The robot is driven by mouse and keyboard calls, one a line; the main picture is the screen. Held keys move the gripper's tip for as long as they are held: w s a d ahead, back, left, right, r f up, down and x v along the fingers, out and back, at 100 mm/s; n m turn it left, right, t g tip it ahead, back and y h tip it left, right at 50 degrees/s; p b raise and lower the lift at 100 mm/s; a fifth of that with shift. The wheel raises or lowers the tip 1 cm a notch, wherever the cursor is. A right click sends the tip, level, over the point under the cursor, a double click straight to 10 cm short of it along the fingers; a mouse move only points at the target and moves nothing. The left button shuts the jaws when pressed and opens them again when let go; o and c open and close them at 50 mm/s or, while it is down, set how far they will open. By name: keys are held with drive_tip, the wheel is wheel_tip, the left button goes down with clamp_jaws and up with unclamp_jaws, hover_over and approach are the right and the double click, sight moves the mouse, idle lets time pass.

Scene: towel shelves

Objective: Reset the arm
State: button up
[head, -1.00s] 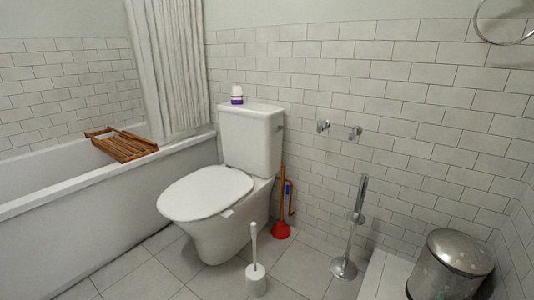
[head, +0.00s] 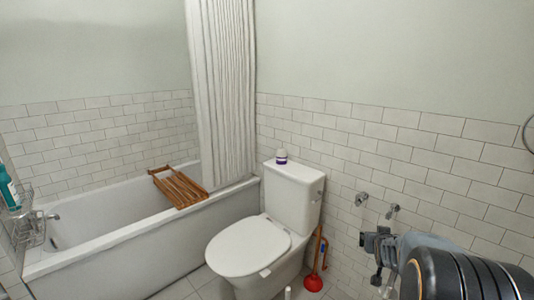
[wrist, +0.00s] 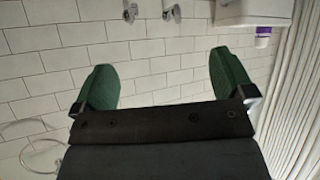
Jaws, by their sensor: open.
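My arm reaches in from the lower right of the head view, with my gripper (head: 378,252) in front of the tiled wall, right of the toilet. In the wrist view my gripper (wrist: 163,85) shows two green fingers spread wide apart. Nothing is between them except the view of the wall behind. The gripper is open and empty. The fingertips in the head view are small and partly overlapped by my own arm.
A white toilet (head: 246,247) with a purple-and-white container (head: 281,157) on its tank stands beside the bathtub (head: 125,240). A wooden rack (head: 178,188) lies across the tub. A red plunger (head: 313,282) stands by the wall. Wall fittings (head: 361,199) are near my gripper.

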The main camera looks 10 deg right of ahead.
drive_tip(key=s+a+r+n+g+y+p, duration=0.1)
drive_tip(key=s+a+r+y+p, duration=0.1)
drive_tip(key=s+a+r+p, duration=0.35)
drive_tip(key=s+a+r+n+g+y+p, duration=0.1)
drive_tip(key=s+a+r+g+y+p, duration=0.1)
drive_tip(key=a+r, duration=0.65)
drive_tip(key=s+a+r+n+g+y+p, duration=0.1)
drive_tip(key=s+a+p, duration=0.4)
drive_tip(key=s+a, duration=0.6)
drive_tip(key=shift+s+a+r+n+g+y, duration=0.2)
drive_tip(key=shift+s+r+n+g+y, duration=0.15)
drive_tip(key=shift+r+n+g, duration=0.6)
drive_tip(key=shift+s+a+f+g, duration=0.25)
drive_tip(key=shift+s+g, duration=0.1)
drive_tip(key=shift+s, duration=0.15)
drive_tip(key=shift+c, duration=0.2)
